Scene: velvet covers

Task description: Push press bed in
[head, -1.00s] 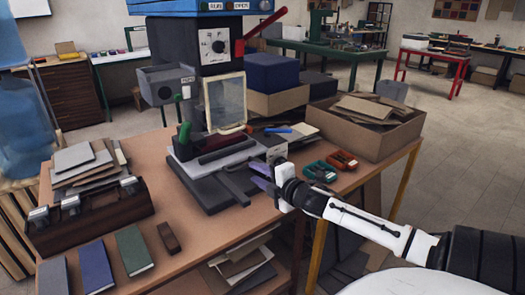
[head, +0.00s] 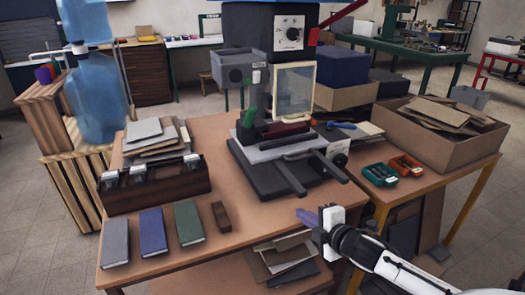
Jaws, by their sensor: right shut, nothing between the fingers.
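The press (head: 262,75) is a dark machine with a dial and a red lever, standing on the brown workbench. Its dark flat bed (head: 258,182) lies at the foot of the press, with a pale sheet and dark bars on top. Two dark rails (head: 325,168) and a crossbar handle stick out at the front right of the bed. My right gripper (head: 305,216) has purple fingertips and is shut and empty. It is just in front of the bench edge, apart from the bed and below the rails in the picture. My left gripper is out of view.
Several books (head: 152,231) and a dark box with metal clips (head: 155,187) lie to the left. Green and orange tools (head: 379,174) and a cardboard box (head: 445,140) stand to the right. Loose boards (head: 285,258) lie on the lower shelf.

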